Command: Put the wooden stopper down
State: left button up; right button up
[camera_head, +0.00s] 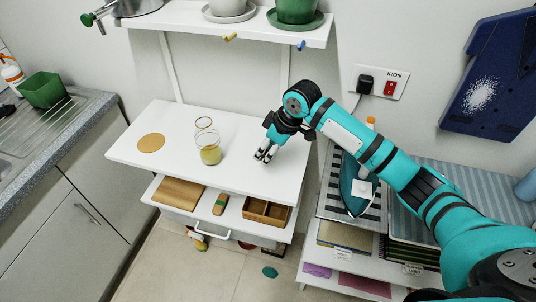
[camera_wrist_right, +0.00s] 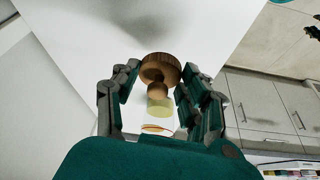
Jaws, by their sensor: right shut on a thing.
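The wooden stopper (camera_wrist_right: 160,68), a round brown disc with a smaller knob, sits between the fingers of my right gripper (camera_wrist_right: 160,95) in the wrist view. The gripper is shut on it. In the head view my right gripper (camera_head: 266,153) points down over the right part of the white table (camera_head: 240,176); the stopper cannot be made out there. A clear glass vessel (camera_head: 210,154) with yellowish contents stands left of the gripper, apart from it. It also shows beyond the stopper in the wrist view (camera_wrist_right: 160,106). My left gripper is out of view.
A round cork mat (camera_head: 151,143) lies at the table's left. An iron (camera_head: 352,188) stands at the right. The table's front is clear.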

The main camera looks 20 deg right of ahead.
aim_at(268, 167)
jog(key=shift+d+f, duration=0.1)
jog(key=shift+f, duration=0.1)
notch_tip(268, 167, down, 2)
jog(key=shift+f+p, duration=0.15)
jog(key=shift+p, duration=0.4)
jog(key=shift+f, duration=0.4)
jog(key=shift+f, duration=0.1)
jog(key=shift+f, duration=0.5)
jog(key=o, duration=0.8)
jog(key=shift+c, duration=0.2)
